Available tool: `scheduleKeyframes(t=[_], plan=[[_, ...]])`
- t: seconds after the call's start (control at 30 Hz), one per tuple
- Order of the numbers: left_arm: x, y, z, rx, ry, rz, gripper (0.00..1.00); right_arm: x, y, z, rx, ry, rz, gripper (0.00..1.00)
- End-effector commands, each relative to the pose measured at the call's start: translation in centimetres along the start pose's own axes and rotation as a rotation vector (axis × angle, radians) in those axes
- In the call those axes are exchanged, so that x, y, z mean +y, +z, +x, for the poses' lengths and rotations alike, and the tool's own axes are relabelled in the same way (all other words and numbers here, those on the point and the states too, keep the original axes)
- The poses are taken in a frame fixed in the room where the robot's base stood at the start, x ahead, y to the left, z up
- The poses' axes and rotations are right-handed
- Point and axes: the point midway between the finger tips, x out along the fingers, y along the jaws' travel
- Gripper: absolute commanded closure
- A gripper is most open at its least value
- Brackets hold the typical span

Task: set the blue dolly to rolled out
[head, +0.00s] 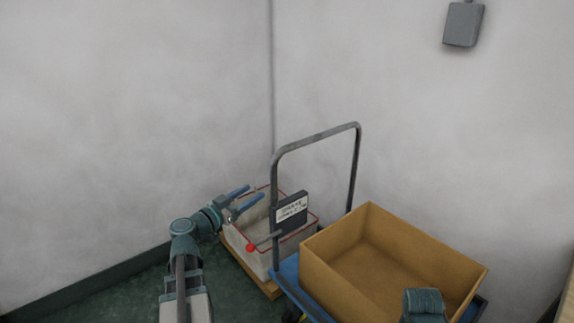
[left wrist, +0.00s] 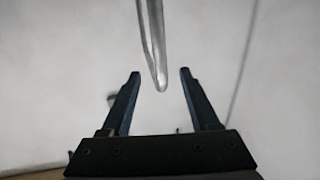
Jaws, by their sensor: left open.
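The blue dolly (head: 286,268) stands in the corner, with a grey tubular push handle (head: 318,138) rising at its back. A dark panel with a white label (head: 291,212) sits on the handle's left post, and a short lever with a red knob (head: 250,247) sticks out to the left below it. My left gripper (head: 256,192) is open just left of that post. In the left wrist view a grey bar (left wrist: 151,35) reaches down towards the gap between the open fingers (left wrist: 160,74); I cannot tell whether they touch. My right gripper is not visible.
A large open, empty cardboard box (head: 385,260) sits on the dolly. A pale box with red edges (head: 246,228) stands on a wooden base to the left of the dolly. Walls close in behind; green floor (head: 120,295) is free at lower left. A grey wall box (head: 463,24) hangs upper right.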

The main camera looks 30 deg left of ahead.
Motion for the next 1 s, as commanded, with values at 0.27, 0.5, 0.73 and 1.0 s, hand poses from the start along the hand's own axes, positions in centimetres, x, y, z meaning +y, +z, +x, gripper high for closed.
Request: scheduleKeyframes(t=[0.27, 0.5, 0.73, 1.0], plan=[[-0.1, 0.1, 1.7, 0.001, 0.001, 0.0, 0.38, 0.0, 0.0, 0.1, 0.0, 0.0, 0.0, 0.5], [-0.1, 0.1, 6.6, 0.0, 0.005, 0.0, 0.38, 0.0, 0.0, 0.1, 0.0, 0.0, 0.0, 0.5], [-0.1, 0.1, 10.8, 0.0, 0.004, -0.001, 0.38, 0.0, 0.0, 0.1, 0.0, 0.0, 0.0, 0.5], [0.0, 0.1, 13.5, 0.0, 0.001, -0.001, 0.38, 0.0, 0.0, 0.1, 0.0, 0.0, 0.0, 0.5]])
